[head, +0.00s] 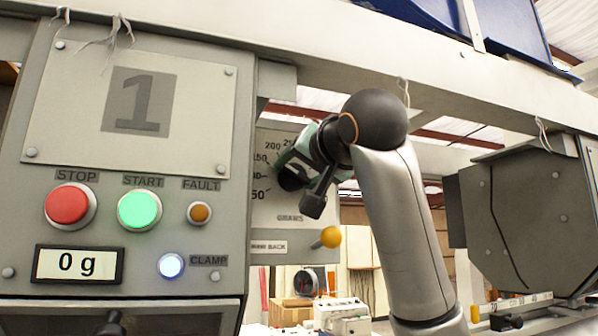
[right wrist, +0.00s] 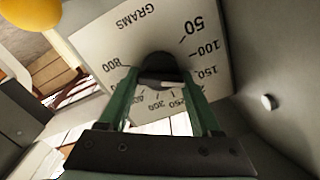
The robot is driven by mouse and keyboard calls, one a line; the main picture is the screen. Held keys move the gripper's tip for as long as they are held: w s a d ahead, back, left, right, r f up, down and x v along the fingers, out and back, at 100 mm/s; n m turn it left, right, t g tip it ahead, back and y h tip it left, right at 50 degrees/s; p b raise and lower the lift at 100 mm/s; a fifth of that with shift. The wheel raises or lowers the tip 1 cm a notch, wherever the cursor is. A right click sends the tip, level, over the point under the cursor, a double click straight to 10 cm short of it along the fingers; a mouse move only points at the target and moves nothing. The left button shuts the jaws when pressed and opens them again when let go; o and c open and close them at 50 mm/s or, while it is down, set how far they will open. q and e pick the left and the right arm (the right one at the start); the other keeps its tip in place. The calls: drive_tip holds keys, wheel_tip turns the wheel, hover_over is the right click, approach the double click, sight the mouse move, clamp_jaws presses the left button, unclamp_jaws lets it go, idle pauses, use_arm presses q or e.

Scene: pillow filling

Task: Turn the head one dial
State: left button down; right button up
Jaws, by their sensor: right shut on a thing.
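The head one dial is a pale plate (head: 292,209) with a GRAMS scale, on the side of the grey cabinet marked 1. Its plate also fills much of the right wrist view (right wrist: 110,45). A black knob (right wrist: 158,66) sits at the plate's middle, with a pale mark on its near side. My right gripper (head: 291,174) reaches the dial from the right and hides the knob's surroundings and part of the scale. In the right wrist view its two green fingers (right wrist: 160,88) are shut on the knob from both sides. My left gripper is not in view.
The cabinet has a red STOP button (head: 68,204), a lit green START button (head: 140,210), a FAULT lamp (head: 200,213), a lit CLAMP lamp (head: 171,266) and a display (head: 78,264) reading 0 g. A yellow-knobbed lever (head: 330,237) sits below the dial. Another grey unit (head: 528,210) stands right.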

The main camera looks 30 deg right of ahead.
drive_tip(key=m+b, duration=0.1)
drive_tip(key=m, duration=0.2)
drive_tip(key=shift+f+m+b, duration=0.15)
drive_tip(key=shift+m+b, duration=0.15)
drive_tip(key=shift+b, duration=0.05)
drive_tip(key=m+b, duration=0.1)
drive_tip(key=m, duration=0.8)
drive_tip(key=shift+f, duration=0.1)
drive_tip(key=shift+d+f+m+p, duration=0.15)
drive_tip(key=shift+m+p, duration=0.35)
drive_tip(key=shift+m, duration=2.1)
drive_tip(key=o, duration=1.4)
